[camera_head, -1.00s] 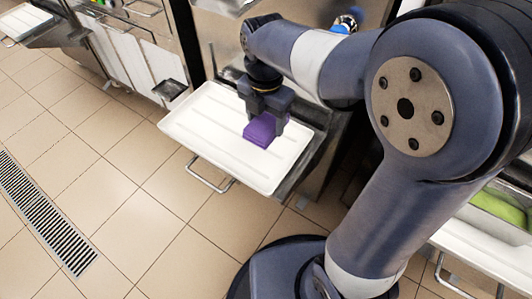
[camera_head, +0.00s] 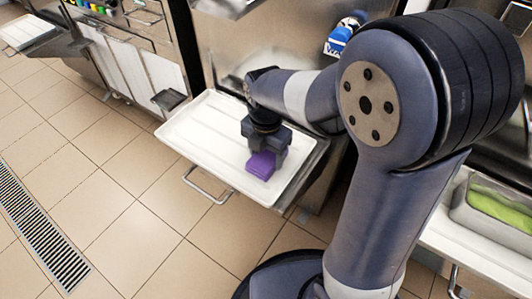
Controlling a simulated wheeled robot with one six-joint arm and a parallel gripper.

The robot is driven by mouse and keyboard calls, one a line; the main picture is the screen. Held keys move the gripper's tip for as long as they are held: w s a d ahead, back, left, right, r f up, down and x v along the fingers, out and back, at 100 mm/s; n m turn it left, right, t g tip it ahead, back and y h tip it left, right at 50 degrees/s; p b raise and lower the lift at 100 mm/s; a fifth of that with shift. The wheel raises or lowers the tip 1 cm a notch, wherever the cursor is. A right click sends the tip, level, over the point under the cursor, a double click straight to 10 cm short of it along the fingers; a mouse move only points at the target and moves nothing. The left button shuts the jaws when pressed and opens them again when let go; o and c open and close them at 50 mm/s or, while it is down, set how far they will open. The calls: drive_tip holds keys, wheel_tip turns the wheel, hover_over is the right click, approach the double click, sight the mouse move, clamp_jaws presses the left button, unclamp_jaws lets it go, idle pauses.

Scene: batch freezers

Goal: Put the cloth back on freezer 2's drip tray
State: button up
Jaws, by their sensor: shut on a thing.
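A purple folded cloth (camera_head: 262,165) is between the fingers of my gripper (camera_head: 265,152), which is shut on it. The gripper points down over the right half of a white drip tray (camera_head: 200,145) in front of a steel freezer (camera_head: 285,45). The cloth is at or just above the tray's surface; I cannot tell whether it touches. No number shows on this freezer. My arm hides part of the tray's back right side.
A metal handle (camera_head: 205,186) sticks out from the tray's front. A blue item (camera_head: 340,38) is on the freezer front behind my arm. A pan of green stuff (camera_head: 497,208) stands at the right. The tray's left half is bare. Tiled floor with a drain grate (camera_head: 38,235) lies at the left.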

sight(266, 157)
drive_tip(key=shift+f, duration=0.15)
drive_tip(key=o, duration=0.9)
drive_tip(key=shift+o, duration=0.2)
wheel_tip(266, 157, up, 12)
drive_tip(key=p, duration=0.4)
drive_tip(key=shift+r, duration=0.2)
drive_tip(key=shift+f, duration=0.1)
wheel_tip(266, 157, down, 13)
drive_tip(key=b, duration=0.4)
drive_tip(key=shift+b, duration=0.3)
wheel_tip(266, 157, up, 4)
drive_tip(key=shift+f+p, duration=0.1)
drive_tip(key=shift+p, duration=0.8)
drive_tip(key=shift+r, duration=0.7)
